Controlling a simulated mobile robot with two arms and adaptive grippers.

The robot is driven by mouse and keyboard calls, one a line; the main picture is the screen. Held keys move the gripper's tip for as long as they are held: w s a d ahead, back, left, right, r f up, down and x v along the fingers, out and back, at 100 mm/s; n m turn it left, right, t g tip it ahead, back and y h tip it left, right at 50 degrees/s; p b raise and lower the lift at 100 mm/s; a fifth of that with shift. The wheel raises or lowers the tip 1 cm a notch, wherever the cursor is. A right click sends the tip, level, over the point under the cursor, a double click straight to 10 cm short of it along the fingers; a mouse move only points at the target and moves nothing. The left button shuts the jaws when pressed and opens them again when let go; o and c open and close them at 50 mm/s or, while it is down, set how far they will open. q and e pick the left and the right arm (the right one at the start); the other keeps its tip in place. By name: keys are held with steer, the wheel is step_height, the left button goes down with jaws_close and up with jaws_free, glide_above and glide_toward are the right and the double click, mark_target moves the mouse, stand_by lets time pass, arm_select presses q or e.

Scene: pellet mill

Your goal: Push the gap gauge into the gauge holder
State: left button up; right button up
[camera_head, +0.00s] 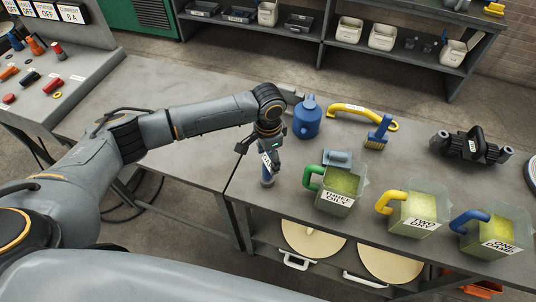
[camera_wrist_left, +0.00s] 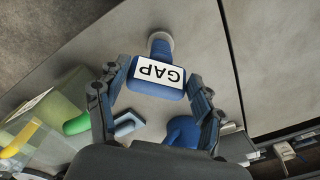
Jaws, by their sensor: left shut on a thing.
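In the head view the left gripper (camera_head: 262,146) points down at the table and is shut on the gauge (camera_head: 267,172), whose lower part shows under the fingers. A pale round piece (camera_wrist_left: 160,40) lies around the gauge's far end, at the table surface; it may be the gauge holder. I cannot tell how deep the gauge sits in it. My right gripper is not in view.
A blue can (camera_head: 307,118), a yellow handle (camera_head: 362,114) and a blue brush (camera_head: 379,133) stand behind. Labelled pellet jugs with green (camera_head: 314,178), yellow (camera_head: 386,204) and blue handles (camera_head: 468,220) stand to the right. The table left of the gripper is clear.

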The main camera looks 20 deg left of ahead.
arm_select(q)
steer(key=shift+f+p, duration=0.35)
steer(key=shift+p, duration=0.2)
stand_by(1.1)
steer(key=shift+p, duration=0.4)
stand_by(0.6)
steer(key=o, duration=1.9)
steer(key=shift+c, duration=0.2)
steer(key=shift+o, duration=0.6)
steer(key=shift+f, duration=0.1)
